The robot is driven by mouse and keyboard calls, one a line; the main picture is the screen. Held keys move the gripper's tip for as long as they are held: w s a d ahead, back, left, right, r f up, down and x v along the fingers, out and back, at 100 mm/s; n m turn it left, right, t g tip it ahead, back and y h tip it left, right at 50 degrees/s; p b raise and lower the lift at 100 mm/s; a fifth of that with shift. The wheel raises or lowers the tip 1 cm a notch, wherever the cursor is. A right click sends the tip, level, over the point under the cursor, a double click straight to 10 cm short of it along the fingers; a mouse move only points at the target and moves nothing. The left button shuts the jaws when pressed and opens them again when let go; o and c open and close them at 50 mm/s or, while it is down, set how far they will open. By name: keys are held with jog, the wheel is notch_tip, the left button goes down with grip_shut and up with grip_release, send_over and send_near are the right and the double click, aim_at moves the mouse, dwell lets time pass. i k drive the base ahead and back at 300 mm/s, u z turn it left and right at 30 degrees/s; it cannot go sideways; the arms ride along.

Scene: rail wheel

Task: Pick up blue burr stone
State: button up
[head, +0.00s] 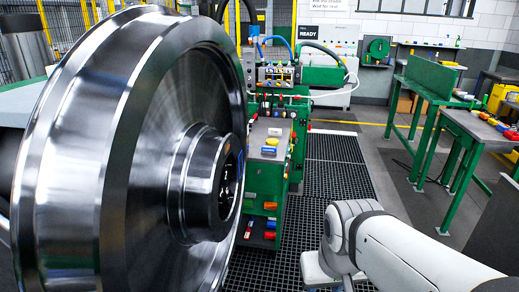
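I cannot single out the blue burr stone for certain; several small coloured blocks show, some of them bluish. More small blocks, in red, yellow, white and blue, lie on the right workbench (458,122), too small to tell apart. My white arm (420,256) reaches in from the lower right. Its end runs out of the bottom of the picture, so my gripper is not seen.
A large shiny steel rail wheel (80,150) fills the left side and hides part of the green machine (292,110). A dark grating floor (335,180) lies open between the machine and the benches. A green bench (432,75) stands at the back right.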

aim_at(271, 150)
jog(key=k, duration=0.25)
jog(key=z, duration=0.7)
jog(key=i, duration=1.65)
jog(key=u, duration=0.3)
jog(key=i, duration=1.25)
jog(key=u, duration=1.3)
jog(key=i, duration=0.55)
jog(key=u, duration=0.15)
jog(key=k, duration=0.65)
jog(key=u, duration=0.25)
